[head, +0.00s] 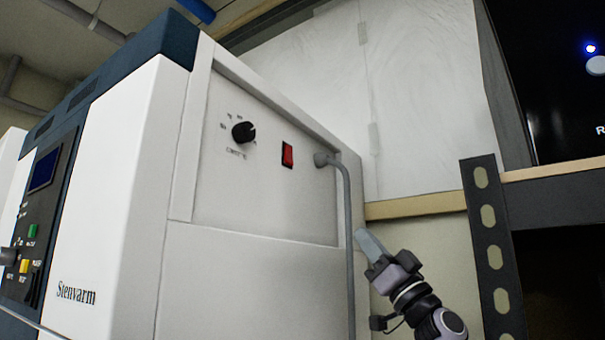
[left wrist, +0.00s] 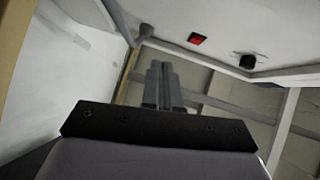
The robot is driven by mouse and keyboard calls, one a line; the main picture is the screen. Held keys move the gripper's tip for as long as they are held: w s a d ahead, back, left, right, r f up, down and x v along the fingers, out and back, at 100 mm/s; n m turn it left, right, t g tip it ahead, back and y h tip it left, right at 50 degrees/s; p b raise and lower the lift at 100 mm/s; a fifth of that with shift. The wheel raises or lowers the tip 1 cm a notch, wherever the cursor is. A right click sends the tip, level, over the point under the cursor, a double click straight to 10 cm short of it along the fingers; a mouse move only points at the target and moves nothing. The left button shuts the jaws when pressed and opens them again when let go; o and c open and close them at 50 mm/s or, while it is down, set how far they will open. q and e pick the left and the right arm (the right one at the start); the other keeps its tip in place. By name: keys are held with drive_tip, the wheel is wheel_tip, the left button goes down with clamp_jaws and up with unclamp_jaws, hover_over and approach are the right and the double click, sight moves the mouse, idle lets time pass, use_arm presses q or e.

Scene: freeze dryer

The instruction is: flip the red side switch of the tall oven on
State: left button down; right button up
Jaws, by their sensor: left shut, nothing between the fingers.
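The tall oven (head: 270,265) is a white cabinet with dark blue trim and "Stenvarm" on its front. Its red side switch (head: 287,155) sits on the recessed side panel, between a black knob and a cable outlet. I cannot tell which way the switch is tipped. The switch also shows near the top of the left wrist view (left wrist: 197,39). My left gripper (head: 361,234) is shut and empty, below and to the right of the switch in the head view, apart from it. Its closed fingers (left wrist: 160,70) show in the wrist view. My right gripper is not in view.
A black knob (head: 243,132) is left of the switch. A grey cable (head: 348,230) leaves an outlet right of the switch and runs down the panel. A dark perforated shelf post (head: 490,240) stands at the right. The panel in front of the switch is clear.

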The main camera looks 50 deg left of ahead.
use_arm(q)
drive_tip(key=s+r+n+g+h, duration=0.3)
drive_tip(key=s+r+g, duration=0.2)
drive_tip(key=s+r, duration=0.2)
wheel_tip(320, 180, up, 2)
drive_tip(key=shift+r+n+g+h, duration=0.1)
drive_tip(key=shift+n+g+h, duration=0.2)
drive_tip(key=shift+a+r, duration=0.1)
drive_tip(key=shift+a, duration=0.05)
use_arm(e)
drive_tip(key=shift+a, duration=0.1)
